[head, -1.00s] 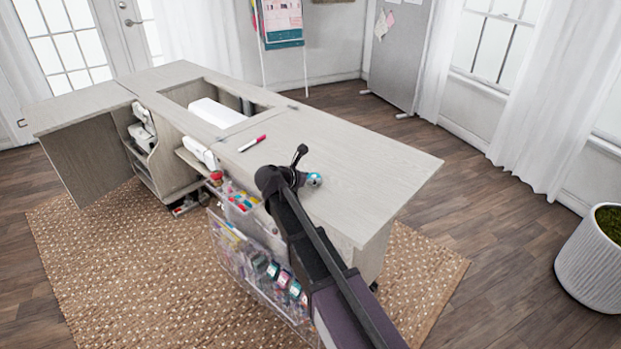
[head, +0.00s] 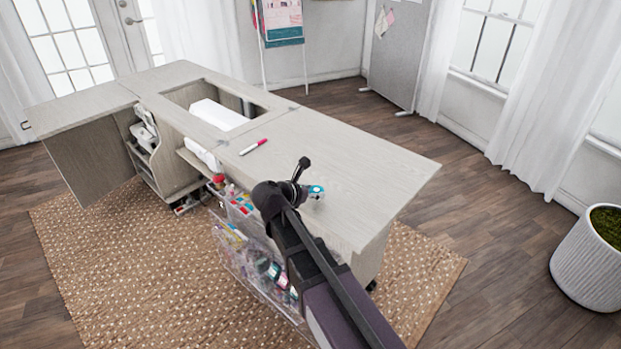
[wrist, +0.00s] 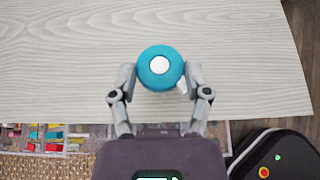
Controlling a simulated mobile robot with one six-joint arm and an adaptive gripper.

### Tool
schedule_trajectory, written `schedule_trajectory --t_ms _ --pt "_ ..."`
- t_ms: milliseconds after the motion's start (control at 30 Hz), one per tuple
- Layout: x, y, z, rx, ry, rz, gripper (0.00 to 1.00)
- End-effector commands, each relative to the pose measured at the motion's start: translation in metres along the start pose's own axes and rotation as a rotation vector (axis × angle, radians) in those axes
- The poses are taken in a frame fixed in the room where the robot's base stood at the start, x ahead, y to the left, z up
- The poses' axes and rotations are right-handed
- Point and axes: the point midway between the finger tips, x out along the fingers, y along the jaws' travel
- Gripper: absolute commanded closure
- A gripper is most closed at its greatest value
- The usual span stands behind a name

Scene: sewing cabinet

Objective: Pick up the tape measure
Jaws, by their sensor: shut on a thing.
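The tape measure (wrist: 146,80) is round and teal with a white centre. In the wrist view it sits between the two fingers of my gripper (wrist: 160,82), which is shut on it. In the head view the tape measure (head: 316,191) shows at the end of my arm, over the near right part of the cabinet top. I cannot tell exactly how high the tape measure is above the surface.
Clear bins of sewing supplies (head: 250,262) hang on the cabinet's near side. The right part of the top is clear.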

Motion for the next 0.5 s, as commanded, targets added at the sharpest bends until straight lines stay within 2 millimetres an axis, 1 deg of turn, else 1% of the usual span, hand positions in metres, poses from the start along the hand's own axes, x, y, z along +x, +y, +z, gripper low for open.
schedule_trajectory --t_ms 33,200,300,500 --pt "-0.009 -0.012 -0.003 -0.001 0.0 0.001 0.69" --pt "-0.028 -0.032 -0.01 -0.001 0.0 0.001 0.69" --pt "-0.035 -0.04 -0.013 0.0 0.0 0.001 0.69" --pt "-0.043 -0.048 -0.016 0.0 0.0 0.001 0.69"
